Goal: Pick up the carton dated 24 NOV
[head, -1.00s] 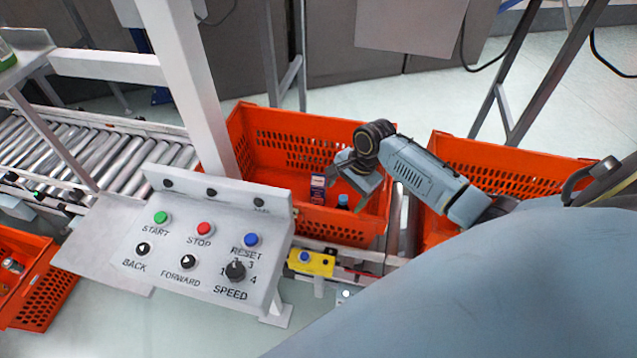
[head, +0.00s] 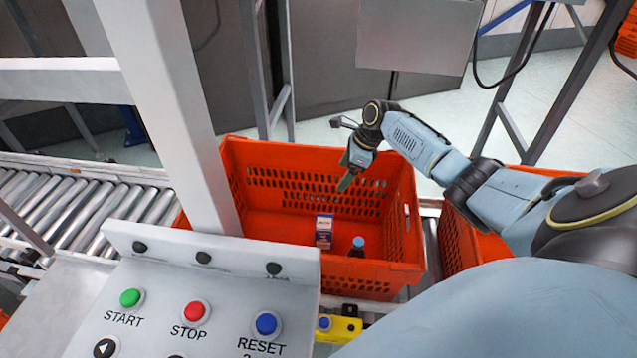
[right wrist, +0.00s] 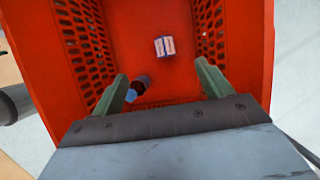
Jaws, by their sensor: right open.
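A small carton (head: 324,231), white and dark with a little red, stands inside the orange tote (head: 398,272) in the head view. It also shows in the right wrist view (right wrist: 164,46), near the tote's middle. Its date is too small to read. A dark bottle with a blue cap (head: 357,247) is close to the carton, on its right in the head view. My right gripper (head: 347,182) is over the back part of the tote, open and empty, pointing down. In the right wrist view, its two green fingers (right wrist: 160,88) are apart, with the carton beyond them. My left gripper is not in view.
A control panel (head: 215,262) with buttons and a white post (head: 165,110) stand left and in front of the tote. A roller conveyor (head: 75,210) runs at left. Another orange tote (head: 455,240) is to the right. The tote floor around the carton is mostly clear.

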